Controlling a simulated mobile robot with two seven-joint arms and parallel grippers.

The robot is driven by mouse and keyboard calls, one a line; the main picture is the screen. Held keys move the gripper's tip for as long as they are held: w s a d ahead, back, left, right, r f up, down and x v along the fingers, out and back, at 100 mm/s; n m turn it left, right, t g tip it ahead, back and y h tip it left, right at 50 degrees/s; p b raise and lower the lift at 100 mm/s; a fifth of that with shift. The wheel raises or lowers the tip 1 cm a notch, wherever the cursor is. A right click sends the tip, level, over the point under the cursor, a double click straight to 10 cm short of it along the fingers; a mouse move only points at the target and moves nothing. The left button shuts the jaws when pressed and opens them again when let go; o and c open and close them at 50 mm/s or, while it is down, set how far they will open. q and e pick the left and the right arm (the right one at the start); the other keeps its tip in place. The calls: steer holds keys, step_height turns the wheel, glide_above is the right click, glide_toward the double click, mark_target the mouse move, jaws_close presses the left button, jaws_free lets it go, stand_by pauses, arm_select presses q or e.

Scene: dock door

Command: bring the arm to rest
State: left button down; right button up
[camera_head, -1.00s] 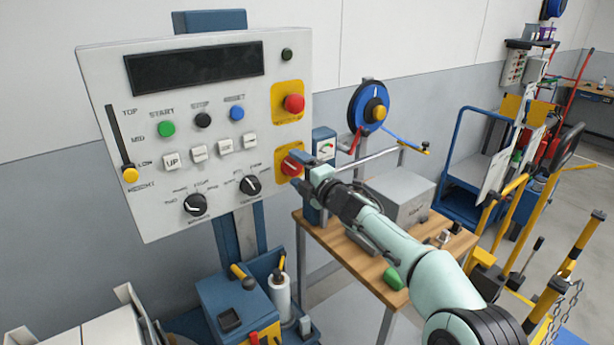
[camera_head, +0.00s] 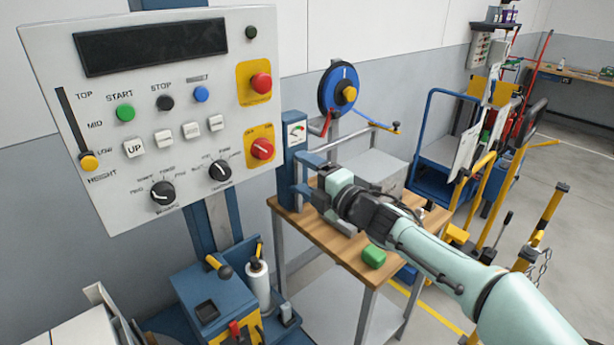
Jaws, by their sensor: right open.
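My right arm comes in from the lower right, and its gripper (camera_head: 303,175) points left toward the control panel (camera_head: 150,205). The gripper's two fingers are apart, with nothing seen between them. It is in front of the blue post with a gauge (camera_head: 295,133), above the wooden workbench, to the right of the panel. A gap shows between it and the red rotary switch (camera_head: 262,149) on its yellow plate. My left gripper is not in view.
A blue box unit (camera_head: 212,300) is below the panel. Yellow posts and a blue cart (camera_head: 445,150) stand at right.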

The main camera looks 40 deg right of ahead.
stand_by(0.3)
steer(key=w+a+f+m+g+p, duration=0.1)
steer(key=a+f+m+g, duration=0.1)
steer(key=f, duration=0.6)
steer(key=w+a+f+m+g+p, duration=0.1)
steer(key=a+f+m, duration=0.15)
steer(key=f, duration=0.45)
steer(key=w+a+f+m+g+p, duration=0.1)
steer(key=w+f+m+g, duration=0.15)
steer(key=f, duration=0.55)
steer(key=s+a+f+m+g+y+p, duration=0.1)
steer(key=s+a+f+m+g, duration=0.2)
steer(key=f, duration=0.6)
steer(key=s+a+f+m+g+p, duration=0.1)
steer(key=s+a+f+m, duration=0.25)
steer(key=f, duration=0.45)
steer(key=s+a+f+m+g+p, duration=0.1)
steer(key=s+a+f+m+g, duration=0.15)
steer(key=s+f, duration=0.4)
steer(key=s+a+f+m+g+p, duration=0.1)
steer(key=s+a+f+m+g, duration=0.15)
steer(key=s+f, duration=0.45)
steer(key=s+a+f+m+g, duration=0.1)
steer(key=s+a+m+g, duration=0.1)
steer(key=s, duration=0.6)
steer(key=s+a+f+m+g+y+p, duration=0.1)
steer(key=s+a, duration=0.3)
steer(key=s, duration=0.5)
steer(key=shift+a+m+g, duration=0.25)
steer(key=shift+m+g, duration=0.5)
